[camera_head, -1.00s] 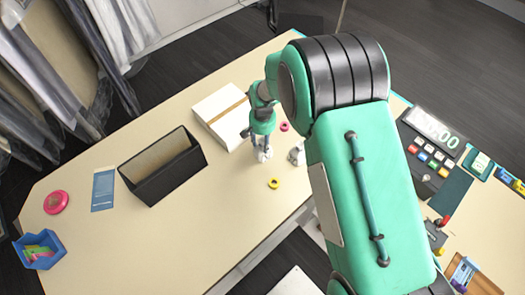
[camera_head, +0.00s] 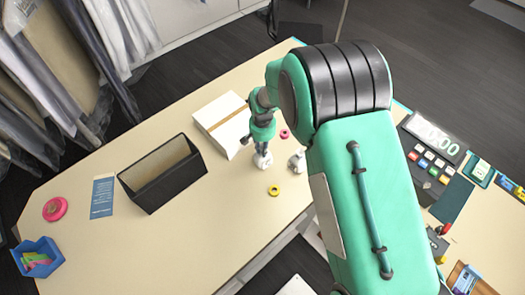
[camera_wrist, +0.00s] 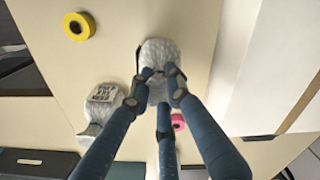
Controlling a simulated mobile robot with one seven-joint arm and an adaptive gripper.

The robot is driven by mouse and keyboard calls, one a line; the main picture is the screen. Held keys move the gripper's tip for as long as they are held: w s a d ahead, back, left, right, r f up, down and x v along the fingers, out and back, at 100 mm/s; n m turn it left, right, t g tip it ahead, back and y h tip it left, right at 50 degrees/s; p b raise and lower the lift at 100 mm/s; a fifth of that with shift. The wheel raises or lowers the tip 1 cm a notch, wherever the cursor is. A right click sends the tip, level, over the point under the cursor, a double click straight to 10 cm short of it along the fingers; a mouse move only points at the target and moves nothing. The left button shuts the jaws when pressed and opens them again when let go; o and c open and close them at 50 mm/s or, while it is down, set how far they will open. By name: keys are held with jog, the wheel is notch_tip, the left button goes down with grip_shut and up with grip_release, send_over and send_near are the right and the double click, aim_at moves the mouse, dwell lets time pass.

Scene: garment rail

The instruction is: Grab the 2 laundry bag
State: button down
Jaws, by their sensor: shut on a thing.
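Two small white laundry bags stand on the beige counter. My gripper (camera_wrist: 158,78) points down at one white bag (camera_wrist: 158,52), with its blue fingers closed around that bag's near part. The held bag also shows under my gripper in the head view (camera_head: 262,161). The other white bag (camera_wrist: 97,110) has a printed black-and-white label and stands apart from the fingers. It shows in the head view (camera_head: 298,161) just right of my gripper. The fingers hide part of the held bag, and I cannot tell whether it is clear of the counter.
A yellow tape roll (camera_head: 273,190) and a pink one (camera_head: 284,133) lie close by. A white box (camera_head: 224,120) and an open black bin (camera_head: 163,186) stand left. A register (camera_head: 427,160) is at right. Hanging garments (camera_head: 45,85) line the far left. Bare counter lies in front.

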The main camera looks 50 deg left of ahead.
jog(key=shift+r, duration=0.75)
jog(key=shift+s+d+r+b, duration=0.2)
jog(key=shift+r+b, duration=0.25)
jog(key=shift+r, duration=0.3)
jog(key=s+d+b, duration=0.1)
jog(key=s+d, duration=0.3)
jog(key=d, duration=0.2)
jog(key=s+d+r+b, duration=0.1)
jog(key=s+d, duration=0.2)
jog(key=d, duration=0.4)
jog(key=shift+s+d+r, duration=0.2)
jog(key=shift+s+r, duration=0.05)
jog(key=shift+s, duration=0.1)
jog(key=shift+a, duration=0.1)
